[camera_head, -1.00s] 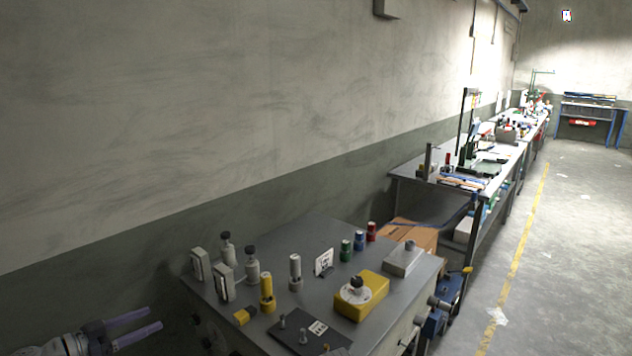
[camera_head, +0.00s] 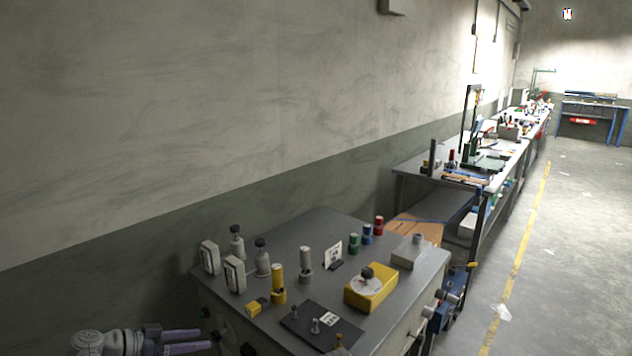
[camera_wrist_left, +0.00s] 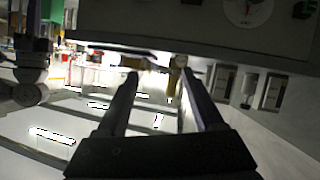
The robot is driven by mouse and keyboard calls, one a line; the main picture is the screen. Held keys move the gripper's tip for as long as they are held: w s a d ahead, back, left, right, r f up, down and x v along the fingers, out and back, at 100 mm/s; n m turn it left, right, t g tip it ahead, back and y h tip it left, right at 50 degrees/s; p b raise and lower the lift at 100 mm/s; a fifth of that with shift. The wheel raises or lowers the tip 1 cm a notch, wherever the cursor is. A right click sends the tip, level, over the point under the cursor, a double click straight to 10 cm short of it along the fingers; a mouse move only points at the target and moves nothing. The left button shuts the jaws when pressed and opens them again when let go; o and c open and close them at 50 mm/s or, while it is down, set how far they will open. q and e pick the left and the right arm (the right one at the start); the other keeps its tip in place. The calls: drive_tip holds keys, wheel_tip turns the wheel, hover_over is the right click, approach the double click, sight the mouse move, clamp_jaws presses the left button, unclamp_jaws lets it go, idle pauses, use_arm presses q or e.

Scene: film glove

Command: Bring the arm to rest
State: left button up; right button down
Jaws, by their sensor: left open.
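My left gripper (camera_head: 205,339) is low at the left in the head view, off the near left side of the grey workbench (camera_head: 315,228). Its two pale violet fingers point right and are seen nearly edge-on. In the left wrist view the fingers (camera_wrist_left: 161,74) stand apart with nothing held between them. The gripper is clear of the objects on the bench top. My right gripper is in neither view.
The bench carries a yellow box with a dial (camera_head: 371,289), a dark plate (camera_head: 322,326), a grey box (camera_head: 409,253) and several small posts. A cardboard box (camera_head: 418,229) stands behind it. Open floor (camera_head: 575,260) lies to the right.

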use_arm(q)
drive_tip(key=s+d+f+n+g+y+b, duration=0.2)
drive_tip(key=s+d+f+g+y+b, duration=0.35)
drive_tip(key=d+f, duration=0.55)
drive_tip(key=s+d+f+n+g+y+b, duration=0.25)
drive_tip(key=s+d+f+y, duration=0.45)
drive_tip(key=s+d+f, duration=0.4)
wheel_tip(320, 180, up, 14)
drive_tip(key=w+p, duration=0.2)
drive_tip(key=p, duration=1.1)
drive_tip(key=shift+d+m+h, duration=0.35)
drive_tip(key=shift+w, duration=0.1)
